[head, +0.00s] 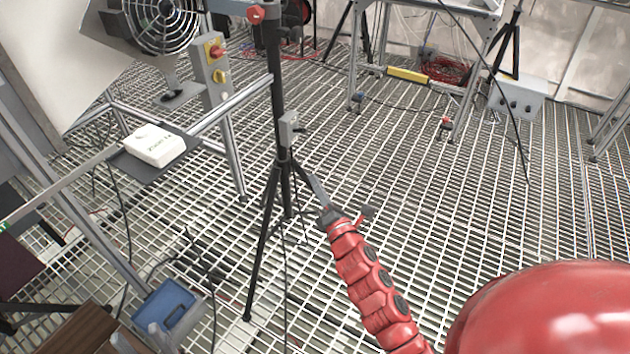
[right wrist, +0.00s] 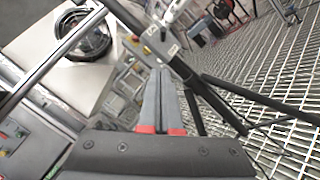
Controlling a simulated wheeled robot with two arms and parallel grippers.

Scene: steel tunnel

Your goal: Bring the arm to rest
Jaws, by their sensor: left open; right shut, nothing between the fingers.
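My right arm (head: 372,290) is red and segmented and reaches up from the lower right of the head view. Its right gripper (head: 315,187) is slim and grey and points up and left, beside the black tripod (head: 272,205) in the picture. In the right wrist view, the right gripper's grey fingers (right wrist: 161,72) lie together, with red at their bases and nothing between them. Tripod legs show close to the fingers; I cannot tell whether they touch. I cannot make out my left gripper in the head view.
A white box (head: 154,146) sits on a dark plate at left, near a control box (head: 210,70) with red and yellow knobs. A fan (head: 162,22) is above. A blue bin (head: 170,303) is at lower left. Open grating (head: 440,190) lies right of the tripod.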

